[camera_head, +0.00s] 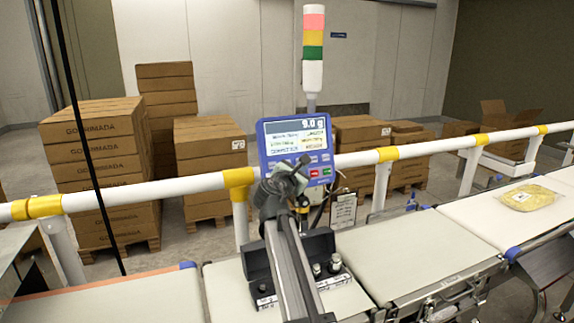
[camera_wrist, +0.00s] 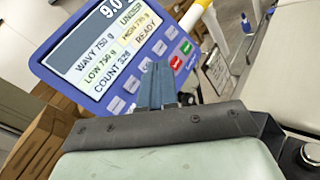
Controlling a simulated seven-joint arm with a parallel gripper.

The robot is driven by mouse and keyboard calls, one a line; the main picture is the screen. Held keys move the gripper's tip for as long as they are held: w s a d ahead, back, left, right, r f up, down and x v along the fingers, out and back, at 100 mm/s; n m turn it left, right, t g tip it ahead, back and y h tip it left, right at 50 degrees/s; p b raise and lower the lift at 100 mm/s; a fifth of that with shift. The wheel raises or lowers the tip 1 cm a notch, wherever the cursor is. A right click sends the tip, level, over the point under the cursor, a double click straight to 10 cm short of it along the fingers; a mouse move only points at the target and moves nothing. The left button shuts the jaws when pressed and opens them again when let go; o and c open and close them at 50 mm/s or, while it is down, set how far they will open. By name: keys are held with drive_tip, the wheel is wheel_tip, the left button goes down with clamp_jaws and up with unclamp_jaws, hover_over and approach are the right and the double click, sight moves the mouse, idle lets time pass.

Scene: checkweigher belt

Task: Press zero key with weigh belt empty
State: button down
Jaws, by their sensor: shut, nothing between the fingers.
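The blue weigh terminal (camera_head: 297,150) stands on a post behind the belts. Its screen (camera_head: 295,129) reads 9.0 g, and the wrist view's screen (camera_wrist: 100,45) shows "WAVY 750 g", "COUNT 326" and "READY". The central belt (camera_head: 415,250) shows no product.
A yellowish bag (camera_head: 526,197) lies on the right belt (camera_head: 478,215). A white and yellow rail (camera_head: 150,190) runs behind the belts. Stacked cartons (camera_head: 95,150) stand beyond it.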

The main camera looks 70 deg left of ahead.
drive_tip(key=shift+s+a+r, duration=0.1)
drive_tip(key=shift+s+r, duration=0.05)
drive_tip(key=shift+s, duration=0.15)
drive_tip(key=shift+a, duration=0.1)
drive_tip(key=a+f, duration=0.2)
drive_tip(key=a, duration=0.6)
drive_tip(key=shift+a+f, duration=0.15)
drive_tip(key=shift+f, duration=0.1)
drive_tip(key=shift+a, duration=0.1)
idle(2.1)
drive_tip(key=shift+a+f, duration=0.1)
drive_tip(key=shift+a, duration=0.2)
drive_tip(key=shift+a+f, duration=0.1)
drive_tip(key=shift+a, duration=0.3)
idle(0.8)
drive_tip(key=shift+d, duration=0.2)
drive_tip(key=shift+d+r, duration=0.2)
drive_tip(key=shift+d, duration=0.45)
